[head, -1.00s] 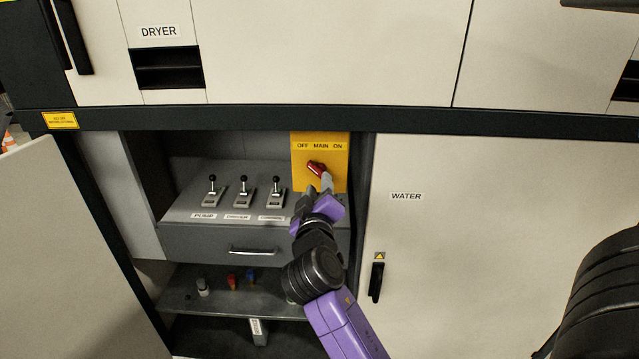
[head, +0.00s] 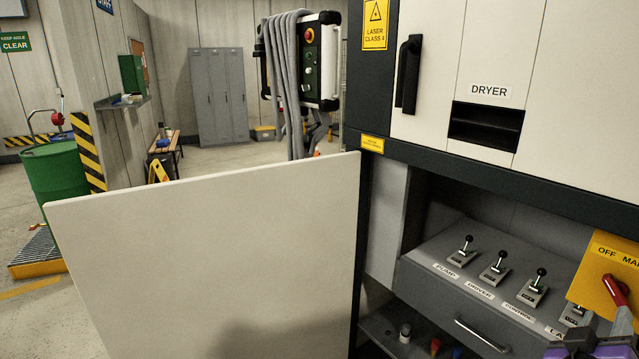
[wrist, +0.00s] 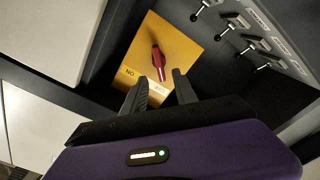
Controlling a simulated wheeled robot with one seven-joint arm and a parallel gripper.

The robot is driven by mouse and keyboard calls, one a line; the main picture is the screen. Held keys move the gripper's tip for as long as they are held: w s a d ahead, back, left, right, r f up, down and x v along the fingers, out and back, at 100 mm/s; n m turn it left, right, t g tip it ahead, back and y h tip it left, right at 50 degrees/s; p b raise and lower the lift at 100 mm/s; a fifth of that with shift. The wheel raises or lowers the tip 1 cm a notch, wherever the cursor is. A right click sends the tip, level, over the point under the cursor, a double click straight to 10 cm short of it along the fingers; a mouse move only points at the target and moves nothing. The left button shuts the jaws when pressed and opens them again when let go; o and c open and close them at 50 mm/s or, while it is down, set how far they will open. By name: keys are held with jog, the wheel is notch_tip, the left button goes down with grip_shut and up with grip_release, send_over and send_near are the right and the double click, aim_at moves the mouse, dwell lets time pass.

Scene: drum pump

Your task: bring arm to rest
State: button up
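My gripper (wrist: 160,76) is open in the wrist view. Its two dark fingers stand apart with nothing between them. The red main switch handle (wrist: 158,60) on its yellow panel (wrist: 185,42) lies just beyond the fingertips; I cannot tell the exact gap. In the head view, my gripper (head: 621,323) shows only in part at the bottom right corner, just below the red handle (head: 615,289). The yellow panel (head: 585,283) is cut by the right edge. My arm reaches into the open cabinet bay, mostly out of the head view.
Several black-knobbed levers (head: 495,268) stand on the grey console beside the panel. An open white cabinet door (head: 205,265) fills the lower middle. A hanging control box (head: 318,60) with grey hose, grey lockers (head: 220,95) and a green drum (head: 55,175) stand beyond, with open floor between.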

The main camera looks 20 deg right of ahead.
jog(key=w+a+n+t+y, duration=0.3)
jog(key=w+a+t, duration=0.2)
jog(key=a+t, duration=0.1)
jog(key=s+a+f+n+t+y, duration=0.1)
jog(key=a+f+t+y, duration=0.15)
jog(key=a, duration=0.45)
jog(key=s+a+f+n+t+y, duration=0.1)
jog(key=a+f+t+y, duration=0.15)
jog(key=a, duration=0.35)
jog(key=s+a+f+g+y, duration=0.1)
jog(key=s+a+f+y, duration=0.3)
jog(key=s+a, duration=0.4)
jog(key=s+a+f+g+y, duration=0.2)
jog(key=s+a+f+y, duration=0.2)
jog(key=s+a, duration=0.4)
jog(key=s, duration=0.7)
jog(key=shift+m+y, duration=0.3)
jog(key=shift+y, duration=0.1)
